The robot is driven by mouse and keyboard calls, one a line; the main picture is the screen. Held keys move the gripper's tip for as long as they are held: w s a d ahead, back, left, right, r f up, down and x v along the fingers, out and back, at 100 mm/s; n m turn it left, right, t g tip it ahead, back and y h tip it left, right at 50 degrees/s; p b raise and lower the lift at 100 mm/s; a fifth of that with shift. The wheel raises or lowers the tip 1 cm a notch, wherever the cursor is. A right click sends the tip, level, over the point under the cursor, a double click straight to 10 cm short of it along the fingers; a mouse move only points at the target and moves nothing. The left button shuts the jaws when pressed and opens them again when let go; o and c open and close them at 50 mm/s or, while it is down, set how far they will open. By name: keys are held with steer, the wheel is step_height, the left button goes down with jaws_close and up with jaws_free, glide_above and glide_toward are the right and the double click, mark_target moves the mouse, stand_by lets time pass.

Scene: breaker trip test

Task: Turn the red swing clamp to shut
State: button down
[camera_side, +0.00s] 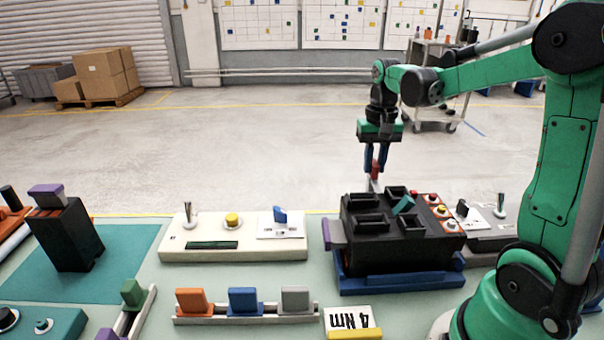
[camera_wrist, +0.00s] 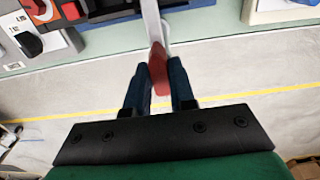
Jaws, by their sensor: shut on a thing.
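The red swing clamp (camera_side: 375,168) is at the back edge of the bench, behind the black block. In the wrist view its red handle (camera_wrist: 159,68) lies between my fingers, and a pale metal arm (camera_wrist: 151,20) runs from it toward the bench. My gripper (camera_side: 376,170) points down with its blue fingers shut on the red handle. It also shows in the wrist view (camera_wrist: 160,85). The clamp's pivot and lower part are hidden behind the black block in the side view.
A white panel (camera_side: 235,250) with switches stands left. A grey panel (camera_side: 490,236) with a lever is right.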

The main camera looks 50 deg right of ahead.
mark_target(374, 163)
stand_by(0.3)
steer(key=c, duration=0.7)
jaws_free()
steer(key=shift+c, duration=0.2)
steer(key=shift+r, duration=2.8)
steer(key=shift+a, duration=0.1)
steer(key=a+n+t, duration=0.1)
steer(key=a, duration=0.2)
steer(key=a+n+t, duration=0.1)
steer(key=a, duration=0.2)
steer(key=a+f+n+t+h, duration=0.1)
steer(key=a+n, duration=0.1)
steer(key=a, duration=0.1)
steer(key=shift+s, duration=0.15)
steer(key=s+a+f+n+t+y, duration=0.1)
steer(key=s+a+f+n+t, duration=0.1)
steer(key=a, duration=0.6)
steer(key=f+n+t, duration=0.1)
steer(key=n+t, duration=0.1)
steer(key=shift+n, duration=0.4)
